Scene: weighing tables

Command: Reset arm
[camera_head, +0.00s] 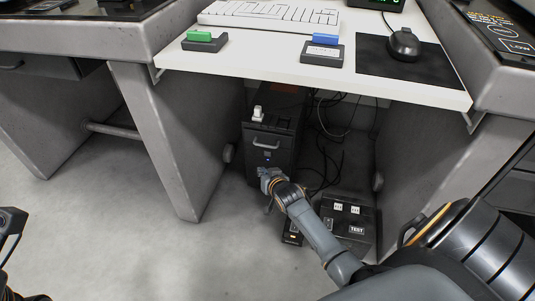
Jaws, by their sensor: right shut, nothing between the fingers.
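My right arm comes in from the lower right and reaches under the white desk. My right gripper (268,178) is shut and empty. In the picture it lies in front of the lower part of a dark computer tower (269,152) under the desk; I cannot tell whether they touch. A small white object (257,113) stands on top of the tower.
The white desk (270,66) holds a keyboard (270,14), a green-topped block (204,40), a blue-topped block (323,50) and a mouse (404,44) on a dark mat. A box marked TEST (357,229) and cables are below. Grey supports flank the space; floor at left is clear.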

